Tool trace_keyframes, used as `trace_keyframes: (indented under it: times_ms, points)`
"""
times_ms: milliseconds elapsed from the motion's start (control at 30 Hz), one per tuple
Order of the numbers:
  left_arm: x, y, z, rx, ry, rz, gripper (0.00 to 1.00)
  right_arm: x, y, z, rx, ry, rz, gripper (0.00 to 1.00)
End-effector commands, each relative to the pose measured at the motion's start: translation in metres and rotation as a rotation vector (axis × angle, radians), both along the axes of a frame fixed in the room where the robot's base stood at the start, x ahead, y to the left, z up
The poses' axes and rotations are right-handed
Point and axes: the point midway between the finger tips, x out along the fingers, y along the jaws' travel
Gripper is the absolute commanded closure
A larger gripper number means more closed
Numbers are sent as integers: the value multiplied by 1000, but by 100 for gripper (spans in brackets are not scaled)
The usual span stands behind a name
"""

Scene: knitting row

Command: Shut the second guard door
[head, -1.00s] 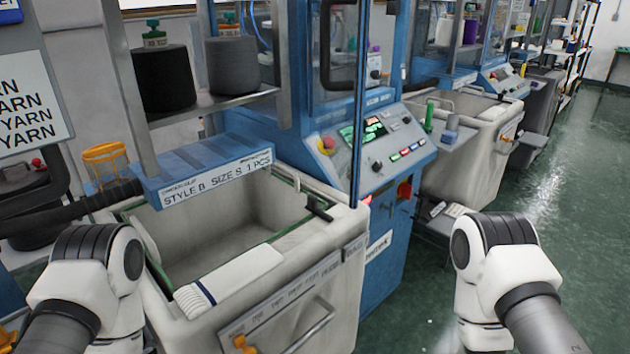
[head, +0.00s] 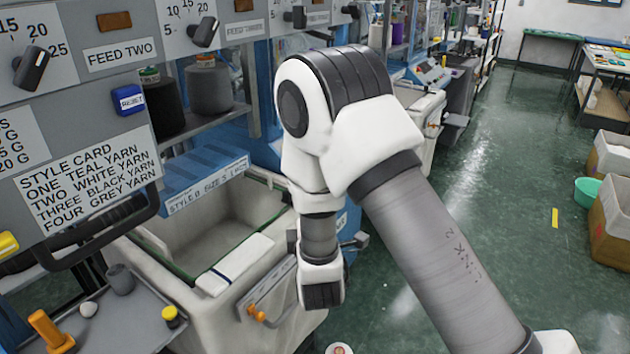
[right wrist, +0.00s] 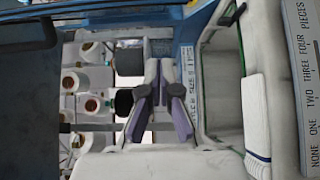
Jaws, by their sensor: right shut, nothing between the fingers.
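The guard door with a clear pane is not plain in the head view, where my raised right arm covers much of the blue machine (head: 262,75) behind it. I cannot tell how far the door stands open. In the right wrist view my right gripper (right wrist: 152,138) is shut and empty, its purple-padded fingers close together. Behind them are a blue label strip (right wrist: 188,75) and yarn cones (right wrist: 92,104). In the head view the right gripper is hidden behind my wrist. My left gripper is out of view.
A cream bin (head: 130,255) with a white knit piece (head: 235,265) on its rim stands below the machine. A black handle bar (head: 85,243) and a grey tray (head: 130,325) are at left. Cartons (head: 612,215) stand at right.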

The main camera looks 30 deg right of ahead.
Motion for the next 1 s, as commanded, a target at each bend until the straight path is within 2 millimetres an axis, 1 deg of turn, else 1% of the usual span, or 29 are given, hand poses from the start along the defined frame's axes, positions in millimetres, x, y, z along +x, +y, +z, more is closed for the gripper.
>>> trace_keyframes:
  times_ms: [33, 300, 400, 533, 667, 1000]
  points:
    - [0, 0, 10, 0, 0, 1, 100, 10, -5, 5, 3, 0, -2, 100]
    - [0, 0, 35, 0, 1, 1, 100, 63, -32, 5, 1, 0, -2, 100]
    - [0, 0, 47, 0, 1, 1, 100, 57, -51, 4, 3, 5, -5, 100]
    - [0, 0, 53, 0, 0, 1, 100, 54, -65, 2, 2, 4, -2, 100]
    - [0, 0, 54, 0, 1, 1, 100, 53, -69, 0, -1, 3, 1, 100]
    - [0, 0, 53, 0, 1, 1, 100, 54, -71, -1, 2, 1, 4, 100]
